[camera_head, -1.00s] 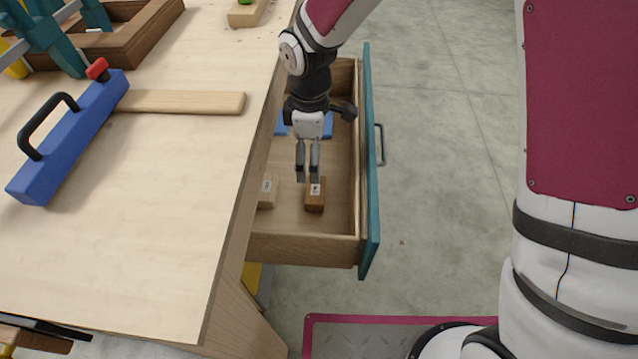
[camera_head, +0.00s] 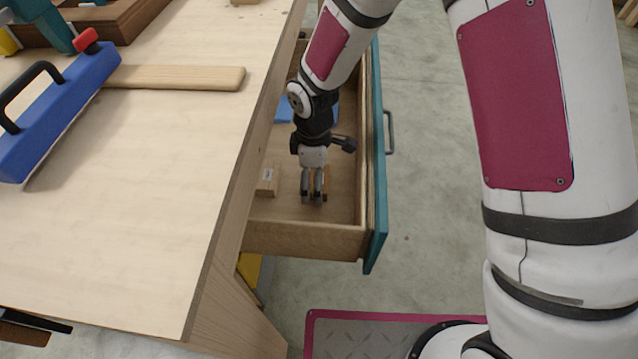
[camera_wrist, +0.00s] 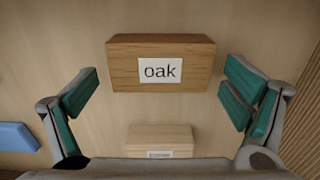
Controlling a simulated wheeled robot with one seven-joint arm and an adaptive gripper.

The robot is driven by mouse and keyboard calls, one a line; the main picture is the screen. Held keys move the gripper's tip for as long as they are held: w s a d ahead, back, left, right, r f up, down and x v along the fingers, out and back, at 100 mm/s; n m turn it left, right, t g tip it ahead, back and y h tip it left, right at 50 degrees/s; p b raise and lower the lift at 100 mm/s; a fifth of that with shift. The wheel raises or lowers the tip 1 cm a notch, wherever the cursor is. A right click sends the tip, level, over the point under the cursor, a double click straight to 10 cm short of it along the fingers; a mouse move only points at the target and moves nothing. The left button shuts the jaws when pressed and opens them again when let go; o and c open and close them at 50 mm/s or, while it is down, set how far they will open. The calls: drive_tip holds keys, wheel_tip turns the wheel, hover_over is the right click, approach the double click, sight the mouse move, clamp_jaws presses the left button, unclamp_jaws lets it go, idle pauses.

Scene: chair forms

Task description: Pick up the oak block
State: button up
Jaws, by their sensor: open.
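The oak block (camera_wrist: 160,47) is brown, with a white label reading "oak", and lies on the floor of the open drawer (camera_head: 305,241). In the wrist view it sits ahead, between my two spread teal-padded fingers, with space on both sides. My gripper (camera_head: 313,198) is open, empty and low inside the drawer. In the head view my fingers hide most of the oak block, and only a brown sliver (camera_head: 327,181) shows beside them. Whether the fingertips reach down past its top cannot be told.
A paler labelled block (camera_head: 267,181) lies left of my gripper; it also shows in the wrist view (camera_wrist: 160,134), its label unreadable. A blue item (camera_head: 284,109) lies farther back. The drawer's teal front (camera_head: 378,170) stands right, the workbench (camera_head: 150,150) left.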

drive_tip(key=c, duration=1.3)
